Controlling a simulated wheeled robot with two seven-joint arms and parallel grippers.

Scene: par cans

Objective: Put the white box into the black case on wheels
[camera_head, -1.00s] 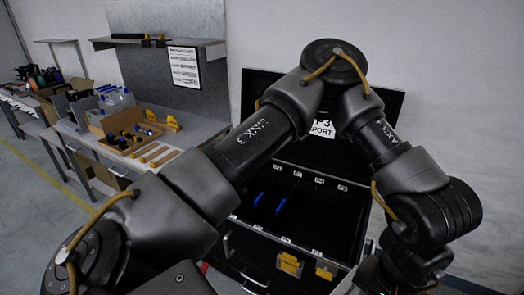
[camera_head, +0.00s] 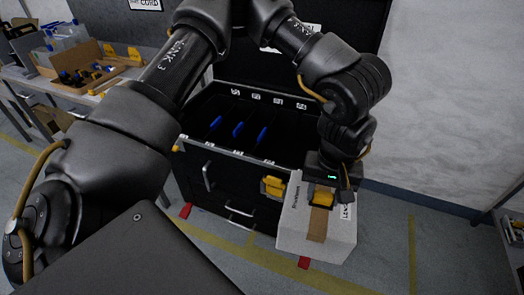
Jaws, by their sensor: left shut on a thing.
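The white box (camera_head: 298,232), with brown tape and a printed label, hangs in front of the right front corner of the black case. My left gripper (camera_head: 324,198) is shut on the top of the white box. The black case (camera_head: 222,180) stands on the floor with its lid raised at the back. Its inside shows dark compartments with blue-edged dividers (camera_head: 238,129) and small white labels along the rims. The box is outside the case and hides part of its right front. My right gripper is not in view.
The raised lid (camera_head: 347,22) backs the case. Yellow latches (camera_head: 272,186) stick out from the case front. A shelf edge (camera_head: 512,235) shows at the far right.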

